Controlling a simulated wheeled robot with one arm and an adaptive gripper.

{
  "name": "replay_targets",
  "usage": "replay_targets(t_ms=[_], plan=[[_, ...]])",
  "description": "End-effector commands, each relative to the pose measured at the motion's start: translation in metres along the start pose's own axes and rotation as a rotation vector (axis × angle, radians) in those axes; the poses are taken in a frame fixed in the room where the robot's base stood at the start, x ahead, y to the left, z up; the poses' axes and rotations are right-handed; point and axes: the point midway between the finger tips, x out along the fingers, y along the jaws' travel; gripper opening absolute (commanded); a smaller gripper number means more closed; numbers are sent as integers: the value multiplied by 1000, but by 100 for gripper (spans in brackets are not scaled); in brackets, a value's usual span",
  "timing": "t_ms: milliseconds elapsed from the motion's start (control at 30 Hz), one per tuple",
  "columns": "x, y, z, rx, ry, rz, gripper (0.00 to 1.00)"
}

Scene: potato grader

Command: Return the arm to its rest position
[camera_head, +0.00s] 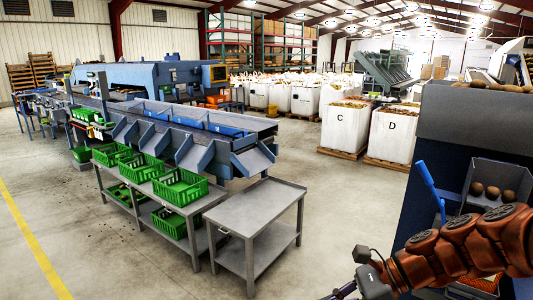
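My arm (455,245), with orange-brown links, reaches in from the right edge to the bottom of the head view. Its dark wrist (372,280) is near the bottom edge. My gripper (344,291) shows only as a small dark part there, mostly cut off by the frame. I cannot see whether its fingers are open or shut, or whether they hold anything.
A dark blue machine (470,130) with potatoes (492,193) in its chute and a blue lever (430,185) stands close behind my arm. A grey table (262,200) and green crates (181,186) stand left. The concrete floor between is clear.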

Motion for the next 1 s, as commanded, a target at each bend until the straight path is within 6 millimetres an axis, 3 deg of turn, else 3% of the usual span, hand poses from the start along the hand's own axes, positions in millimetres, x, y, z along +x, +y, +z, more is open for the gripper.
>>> replay_targets(t_ms=[100,267,467,600,800,1000], plan=[[18,37,6,-204,111,113,0],[29,84,2,-466,240,273,0],[24,136,-12,-776,378,479,0],[11,167,-26,-975,460,631,0],[-13,198,-43,-1188,538,816,0],[-28,209,-52,-1277,568,905,0]])
